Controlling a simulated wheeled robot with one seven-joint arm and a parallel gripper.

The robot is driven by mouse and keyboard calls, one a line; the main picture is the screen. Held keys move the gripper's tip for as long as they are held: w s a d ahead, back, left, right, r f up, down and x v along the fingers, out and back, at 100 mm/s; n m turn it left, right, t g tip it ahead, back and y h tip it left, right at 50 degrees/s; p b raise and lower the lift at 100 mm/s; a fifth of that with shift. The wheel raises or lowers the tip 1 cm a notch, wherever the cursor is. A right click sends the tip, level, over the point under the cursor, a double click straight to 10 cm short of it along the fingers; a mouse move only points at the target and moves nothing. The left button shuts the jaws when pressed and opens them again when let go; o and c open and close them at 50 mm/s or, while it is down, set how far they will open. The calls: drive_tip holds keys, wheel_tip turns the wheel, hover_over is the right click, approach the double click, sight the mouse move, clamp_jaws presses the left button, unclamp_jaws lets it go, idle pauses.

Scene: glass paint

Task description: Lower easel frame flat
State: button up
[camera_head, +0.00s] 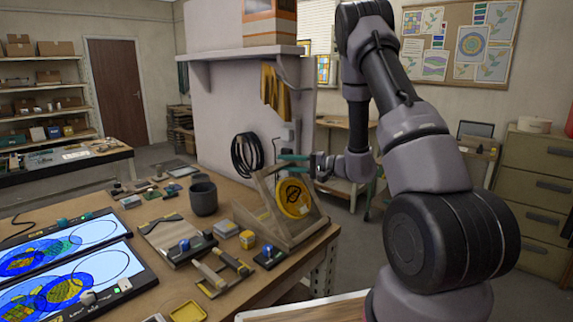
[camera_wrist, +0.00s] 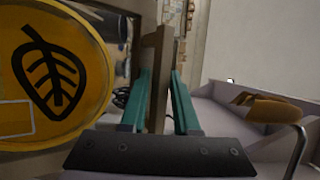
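The wooden easel frame (camera_head: 262,191) stands tilted up on its base near the right end of the workbench. A round yellow disc with a black leaf design (camera_head: 293,198) is on it. The disc fills the left of the wrist view (camera_wrist: 55,85). My gripper (camera_head: 283,162) is at the upper part of the easel, its teal fingers reaching in from the right. In the wrist view the fingers (camera_wrist: 160,90) lie on either side of a wooden bar of the frame (camera_wrist: 160,75). Whether both fingers press on the bar is not clear.
The workbench (camera_head: 235,197) holds a dark cup (camera_head: 203,198), hand tools, small blocks and a yellow tray (camera_head: 188,312) in front of the easel. Lit panels with blue glass designs (camera_head: 60,285) lie at left. A wall with a shelf (camera_head: 245,51) rises behind the easel.

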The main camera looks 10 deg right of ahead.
clamp_jaws()
idle(1.4)
